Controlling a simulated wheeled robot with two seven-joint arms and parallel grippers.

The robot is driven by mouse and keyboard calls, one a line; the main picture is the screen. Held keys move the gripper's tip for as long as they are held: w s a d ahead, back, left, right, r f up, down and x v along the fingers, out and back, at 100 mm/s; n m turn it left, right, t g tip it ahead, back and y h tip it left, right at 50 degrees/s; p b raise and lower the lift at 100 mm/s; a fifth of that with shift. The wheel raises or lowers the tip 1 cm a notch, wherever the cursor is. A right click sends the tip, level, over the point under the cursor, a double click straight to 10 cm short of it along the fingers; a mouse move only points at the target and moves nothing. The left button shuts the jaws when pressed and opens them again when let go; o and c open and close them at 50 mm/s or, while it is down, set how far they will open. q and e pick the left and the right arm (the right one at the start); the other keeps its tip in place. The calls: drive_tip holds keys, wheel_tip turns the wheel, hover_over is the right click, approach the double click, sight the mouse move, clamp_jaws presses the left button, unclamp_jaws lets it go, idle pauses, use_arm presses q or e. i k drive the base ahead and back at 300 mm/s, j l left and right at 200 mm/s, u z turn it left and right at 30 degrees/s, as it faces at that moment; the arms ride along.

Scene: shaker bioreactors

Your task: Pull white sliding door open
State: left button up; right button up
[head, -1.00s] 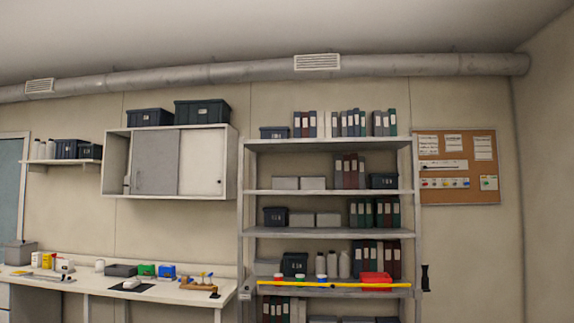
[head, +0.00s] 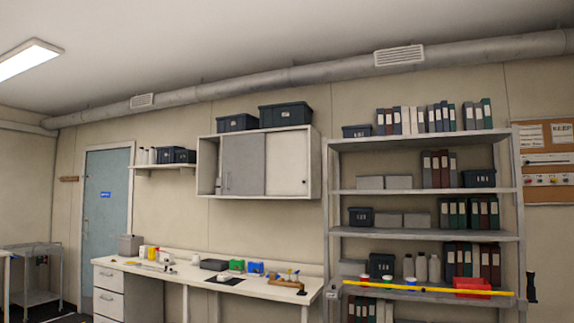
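The white sliding door (head: 287,162) covers the right part of a wall cabinet (head: 311,190) above the bench. A small dark round spot, perhaps a finger pull, sits near its lower right edge. A grey sliding door (head: 243,164) covers the middle, left of the white one. At the cabinet's left end a narrow gap is open, with a small light item partly visible inside. Neither of my grippers shows in the head view.
Dark bins (head: 285,115) stand on the cabinet. Below is a white bench (head: 190,283) with small tools. A tall shelf rack (head: 425,237) with binders and a yellow bar (head: 430,289) stands right. A blue door (head: 104,215) and grey cart (head: 36,298) are left.

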sight(286, 152)
drive_tip(key=i+j+u, duration=0.1)
drive_tip(key=i+u, duration=0.15)
drive_tip(key=i, duration=0.45)
drive_tip(key=i+u, duration=0.1)
drive_tip(key=i, duration=2.9)
